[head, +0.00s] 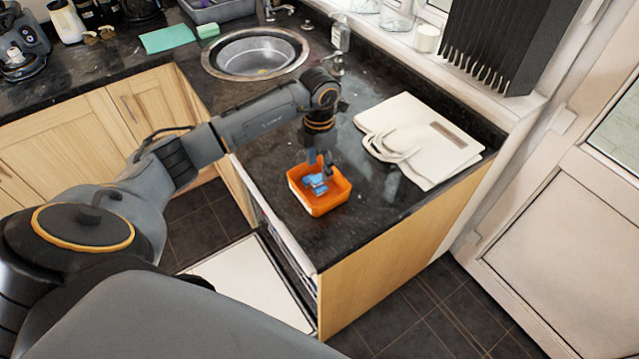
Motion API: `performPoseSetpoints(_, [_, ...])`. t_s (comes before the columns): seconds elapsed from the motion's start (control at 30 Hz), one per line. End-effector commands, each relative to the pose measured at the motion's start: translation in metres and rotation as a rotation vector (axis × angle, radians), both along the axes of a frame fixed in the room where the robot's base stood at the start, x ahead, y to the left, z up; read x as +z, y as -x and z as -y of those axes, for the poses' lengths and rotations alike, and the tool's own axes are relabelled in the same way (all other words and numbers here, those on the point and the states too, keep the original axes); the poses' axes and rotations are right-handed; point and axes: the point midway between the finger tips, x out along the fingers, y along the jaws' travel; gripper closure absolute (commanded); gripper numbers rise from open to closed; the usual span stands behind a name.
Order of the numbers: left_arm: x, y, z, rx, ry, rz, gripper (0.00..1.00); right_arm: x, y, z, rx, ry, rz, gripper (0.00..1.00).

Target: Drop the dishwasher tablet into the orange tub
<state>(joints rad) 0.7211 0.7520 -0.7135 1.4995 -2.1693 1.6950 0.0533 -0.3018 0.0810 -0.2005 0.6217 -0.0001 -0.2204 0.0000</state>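The orange tub (335,203) stands on the dark granite worktop near its front edge, open side up. My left gripper (320,170) points down at the tub's opening, its fingers reaching about rim level. Small light-blue shapes (315,183) show at and below the fingertips, within the tub's outline. They look like the dishwasher tablet, but they are too small to tell whether they lie in the tub or touch the fingers. Whether the fingers are open or shut is unclear. My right gripper is not in view.
A white bag (425,140) lies flat on the worktop right of the tub. A round metal sink (255,55) is behind, with a soap bottle (340,33) beside it. An open dishwasher door (250,283) is below the counter edge.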

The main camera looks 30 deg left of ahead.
Motion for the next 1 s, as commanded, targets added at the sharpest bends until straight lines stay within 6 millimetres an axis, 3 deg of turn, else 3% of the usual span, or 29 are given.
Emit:
performPoseSetpoints(0.13, [0.000, 0.000, 0.000, 0.000, 0.000, 0.000, 0.50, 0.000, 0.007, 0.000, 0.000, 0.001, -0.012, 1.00])
performPoseSetpoints(0.37, [0.013, -0.001, 0.000, 0.000, 0.000, 0.002, 0.50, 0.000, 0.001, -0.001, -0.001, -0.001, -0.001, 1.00])
performPoseSetpoints(0.8, [0.099, -0.001, 0.000, -0.001, -0.001, 0.004, 0.50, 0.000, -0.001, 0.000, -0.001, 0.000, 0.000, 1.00])
performPoseSetpoints(1.0, [0.118, -0.001, 0.000, 0.001, -0.001, 0.001, 0.50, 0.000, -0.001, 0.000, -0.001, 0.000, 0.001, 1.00])
